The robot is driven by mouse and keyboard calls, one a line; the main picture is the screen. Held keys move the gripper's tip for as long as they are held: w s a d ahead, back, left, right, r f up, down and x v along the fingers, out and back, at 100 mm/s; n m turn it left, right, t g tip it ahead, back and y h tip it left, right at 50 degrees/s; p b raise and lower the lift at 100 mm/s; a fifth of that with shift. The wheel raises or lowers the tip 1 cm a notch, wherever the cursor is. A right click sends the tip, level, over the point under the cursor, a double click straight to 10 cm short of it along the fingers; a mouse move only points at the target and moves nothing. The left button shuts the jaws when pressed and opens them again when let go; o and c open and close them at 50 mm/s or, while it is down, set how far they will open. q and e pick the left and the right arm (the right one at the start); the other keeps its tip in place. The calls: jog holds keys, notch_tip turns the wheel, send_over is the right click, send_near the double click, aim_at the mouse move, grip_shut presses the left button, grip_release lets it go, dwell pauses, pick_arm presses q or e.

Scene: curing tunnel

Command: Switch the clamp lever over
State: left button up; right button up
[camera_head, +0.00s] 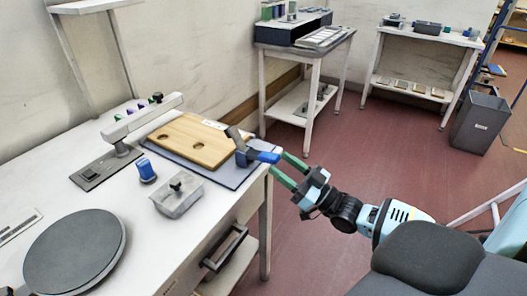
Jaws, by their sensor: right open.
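A clamp with a grey upright arm and a blue lever (262,156) sits at the right edge of a wooden board (187,140) on the white workbench. The lever lies roughly level, its tip pointing right past the board. My right gripper (278,162) comes in from the right, just off the bench corner. Its two green fingers are open, with the lever's tip at or between their ends. I cannot tell whether they touch it. My left gripper is not in view.
The board lies on a dark mat (232,178). A metal box with a knob (178,198), a blue item (147,171) and a round dark plate (75,250) stand on the bench. A drawer handle (226,248) sticks out in front. Red floor (370,150) is clear beyond.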

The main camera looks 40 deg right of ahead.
aim_at(268, 155)
jog(key=shift+x, duration=3.45)
jog(key=shift+p, duration=0.3)
grip_shut()
